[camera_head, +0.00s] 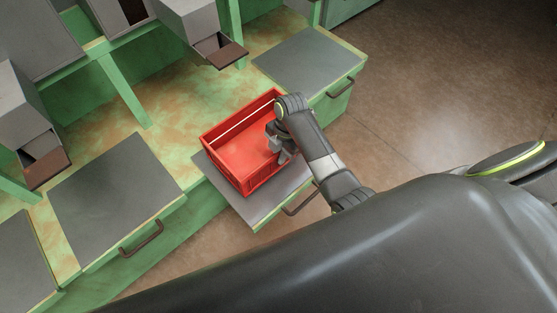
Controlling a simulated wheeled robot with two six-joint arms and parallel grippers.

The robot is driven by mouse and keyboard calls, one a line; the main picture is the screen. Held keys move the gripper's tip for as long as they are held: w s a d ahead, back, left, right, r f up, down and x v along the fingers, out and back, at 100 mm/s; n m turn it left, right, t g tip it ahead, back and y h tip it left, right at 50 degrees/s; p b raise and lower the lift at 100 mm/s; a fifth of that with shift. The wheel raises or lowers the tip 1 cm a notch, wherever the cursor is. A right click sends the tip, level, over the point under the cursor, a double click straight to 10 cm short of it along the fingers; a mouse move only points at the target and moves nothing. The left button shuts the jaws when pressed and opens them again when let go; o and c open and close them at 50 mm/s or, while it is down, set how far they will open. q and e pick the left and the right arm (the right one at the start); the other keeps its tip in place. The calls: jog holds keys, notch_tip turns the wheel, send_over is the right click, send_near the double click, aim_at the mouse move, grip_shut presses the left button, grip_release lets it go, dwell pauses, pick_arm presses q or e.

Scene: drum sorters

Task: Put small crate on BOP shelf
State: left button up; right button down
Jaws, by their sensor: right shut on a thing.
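A small red crate (228,159), open at the top and empty as far as I can see, is over a grey-topped pull-out panel (252,209) of the green bench. I cannot tell whether its base rests on the panel or is just above it. My right gripper (281,150) is at the crate's right wall and shut on it; the fingertips are partly hidden by the wrist. My left gripper is not in view. No shelf with a readable BOP label shows.
The green bench (137,149) has a worn top and upright dividers. Grey chutes with brown flaps (220,51) hang over it. Other grey panels (113,193) with handles lie to both sides. Brown floor (430,90) is clear at the right.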

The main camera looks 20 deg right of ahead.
aim_at(280, 168)
jog(key=shift+w+f+b, duration=0.1)
jog(key=shift+f+b, duration=0.3)
jog(key=shift+f, duration=1.55)
jog(key=c, duration=1.6)
grip_release()
jog(key=shift+o, duration=0.2)
jog(key=r, duration=0.4)
jog(key=d+r+p, duration=0.1)
jog(key=r, duration=0.3)
jog(key=d+r+p, duration=0.1)
jog(key=r, duration=0.3)
jog(key=shift+w, duration=0.3)
